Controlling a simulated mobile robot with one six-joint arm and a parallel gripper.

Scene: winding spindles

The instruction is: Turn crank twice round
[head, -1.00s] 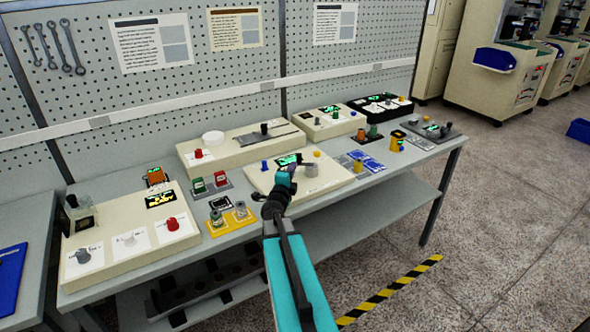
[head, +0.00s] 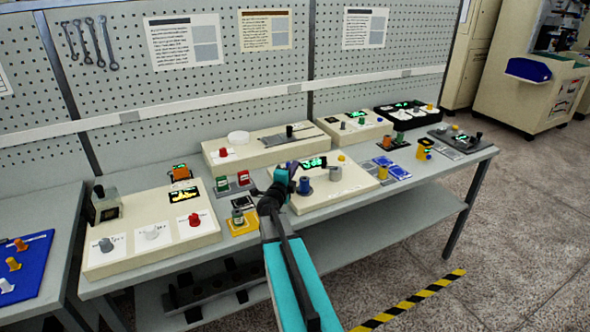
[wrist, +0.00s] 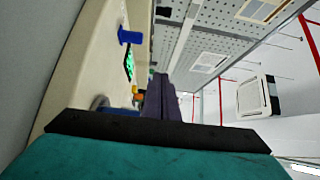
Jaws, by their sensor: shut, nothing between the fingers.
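The middle beige panel (head: 352,186) carries a green-lit display (head: 314,162), a blue knob (head: 305,185), a yellow knob (head: 341,157) and a grey round part (head: 335,173). The grey part may be the crank; I cannot tell for sure. My gripper (head: 297,165) hangs over the left part of this panel, shut and empty. My arm hides the panel's front left corner. In the wrist view my dark fingers (wrist: 161,98) are together beside the panel face, with a blue knob (wrist: 130,37) and the display (wrist: 128,67) ahead, apart from them.
Behind the middle panel is a longer box (head: 258,152) with a dark-knobbed lever. Red and green pieces (head: 233,182) stand close left of my gripper. Small plates and knobs fill the bench's right end.

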